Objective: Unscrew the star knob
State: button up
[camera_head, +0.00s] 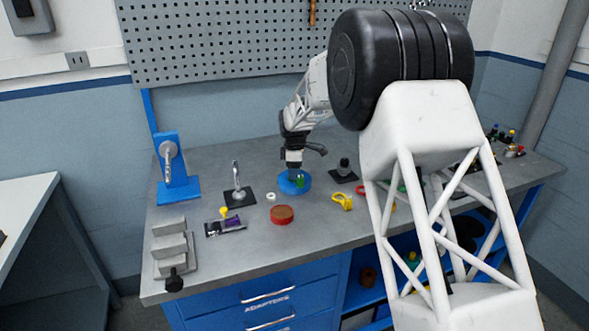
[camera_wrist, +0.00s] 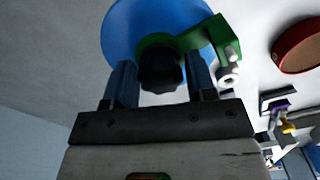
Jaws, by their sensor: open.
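The black star knob (camera_wrist: 160,70) is in the wrist view, between the two fingers of my gripper (camera_wrist: 161,84). The fingers are spread to either side of it, open; I cannot tell whether they touch it. The knob sits at a green bracket (camera_wrist: 205,38), which lies over a round blue base (camera_wrist: 124,22). In the head view, my gripper (camera_head: 294,167) points down over the blue base (camera_head: 296,188) on the bench. A bit of the green bracket (camera_head: 300,180) shows there, but I cannot make out the knob.
A red disc (camera_head: 282,215), a white ring (camera_head: 271,196) and a yellow part (camera_head: 342,202) lie close by on the bench (camera_head: 320,225). A metal post on a black plate (camera_head: 239,196) stands left; a dark plate with an upright part (camera_head: 343,175) stands right.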

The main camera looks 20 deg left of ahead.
jog(key=shift+c, duration=0.3)
jog(key=c, duration=0.6)
jog(key=n, duration=0.4)
jog(key=shift+n, duration=0.3)
jog(key=n, duration=1.2)
jog(key=shift+r+n, duration=0.1)
jog(key=shift+n, duration=0.3)
